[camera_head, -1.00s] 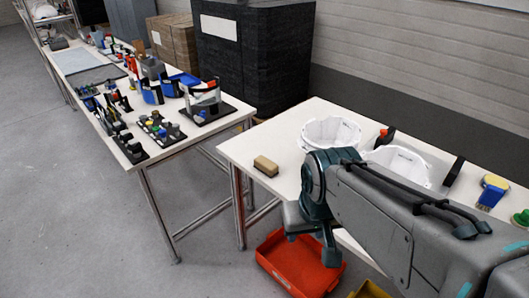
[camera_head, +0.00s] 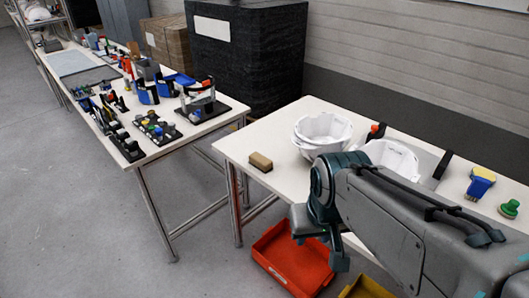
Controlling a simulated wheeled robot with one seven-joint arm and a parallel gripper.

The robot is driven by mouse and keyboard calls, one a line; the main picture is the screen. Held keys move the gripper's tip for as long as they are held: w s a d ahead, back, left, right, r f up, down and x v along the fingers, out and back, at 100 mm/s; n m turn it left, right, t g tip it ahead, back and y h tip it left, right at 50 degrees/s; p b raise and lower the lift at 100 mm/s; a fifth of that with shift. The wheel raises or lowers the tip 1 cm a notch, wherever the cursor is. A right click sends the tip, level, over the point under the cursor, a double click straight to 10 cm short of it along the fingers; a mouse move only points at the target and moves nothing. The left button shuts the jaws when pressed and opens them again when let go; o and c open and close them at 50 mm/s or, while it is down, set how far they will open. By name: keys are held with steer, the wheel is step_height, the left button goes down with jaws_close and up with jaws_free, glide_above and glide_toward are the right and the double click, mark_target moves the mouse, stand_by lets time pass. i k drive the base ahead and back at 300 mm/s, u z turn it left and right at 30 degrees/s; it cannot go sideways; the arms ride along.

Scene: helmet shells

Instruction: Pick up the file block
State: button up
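The file block (camera_head: 260,162) is a small tan-brown block. It lies on the white table (camera_head: 234,150) near its left front edge, with clear tabletop around it. My arm reaches in from the lower right, in front of the table. My gripper (camera_head: 322,258) hangs at the arm's end, low, to the right of the block and apart from it, over the red bin. Its fingers are small and partly hidden, so I cannot tell whether they are open.
White helmet shells (camera_head: 322,133) stand behind the block to the right. A yellow-blue brush (camera_head: 480,184) and a green-handled tool (camera_head: 509,208) lie farther right. A red bin (camera_head: 290,262) and a yellow bin (camera_head: 366,288) sit below. Another table (camera_head: 172,146) holds several tools at left.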

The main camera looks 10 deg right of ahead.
mark_target(256, 160)
steer(key=z, duration=0.5)
steer(key=k, duration=1.2)
steer(key=u, duration=0.2)
steer(key=i, duration=0.6)
steer(key=u, duration=1.05)
steer(key=i, duration=0.85)
steer(key=z, duration=0.4)
steer(key=i, duration=0.75)
steer(key=z, duration=1.05)
steer(key=i, duration=0.3)
steer(key=z, duration=0.4)
